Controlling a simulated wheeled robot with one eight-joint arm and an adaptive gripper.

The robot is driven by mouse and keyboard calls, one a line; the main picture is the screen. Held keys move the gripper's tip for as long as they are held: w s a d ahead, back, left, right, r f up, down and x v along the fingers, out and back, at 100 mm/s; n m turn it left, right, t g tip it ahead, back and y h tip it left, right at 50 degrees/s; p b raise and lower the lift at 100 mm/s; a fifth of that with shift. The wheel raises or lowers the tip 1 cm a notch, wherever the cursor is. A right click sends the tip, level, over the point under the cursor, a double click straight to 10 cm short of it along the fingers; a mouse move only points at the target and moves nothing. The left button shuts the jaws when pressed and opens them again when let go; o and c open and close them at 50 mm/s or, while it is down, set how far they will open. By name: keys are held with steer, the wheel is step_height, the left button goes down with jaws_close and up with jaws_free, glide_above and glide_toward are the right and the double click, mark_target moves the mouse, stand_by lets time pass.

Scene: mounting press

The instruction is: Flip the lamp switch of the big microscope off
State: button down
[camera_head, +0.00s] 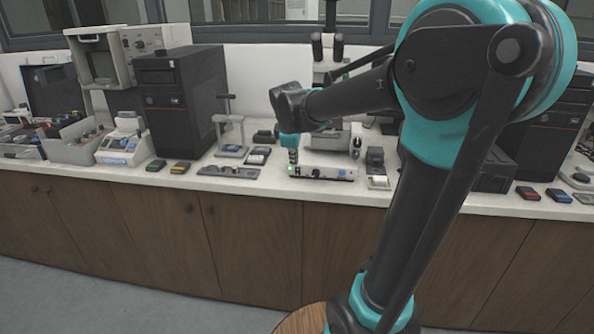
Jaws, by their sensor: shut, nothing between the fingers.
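The big microscope (325,74) stands on the bench at the centre, partly hidden behind my arm. Its eyepieces rise near the window ledge. A pale front panel (323,172) at its foot has a small green light at its left end and a blue mark further right. The lamp switch cannot be told apart at this size. My gripper (292,161) points down at the left end of this panel, just above the green light. It is shut and empty; whether it touches the panel cannot be told.
A black computer tower (178,100) stands to the left, with a small stand (230,130) beside it. Small boxes (181,168) lie along the front of the white bench. A dark block (375,160) stands right of the panel, close to my arm.

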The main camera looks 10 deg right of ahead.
mark_target(298, 171)
steer(key=shift+w+a+r, duration=0.1)
steer(key=shift+a+r, duration=0.05)
steer(key=x, duration=1)
steer(key=shift+w+d, duration=0.2)
steer(key=shift+w, duration=0.4)
steer(key=shift+w+d, duration=0.2)
steer(key=shift+w, duration=0.4)
steer(key=shift+w+d+r, duration=0.15)
steer(key=shift+w+d, duration=0.05)
steer(key=shift+w, duration=0.45)
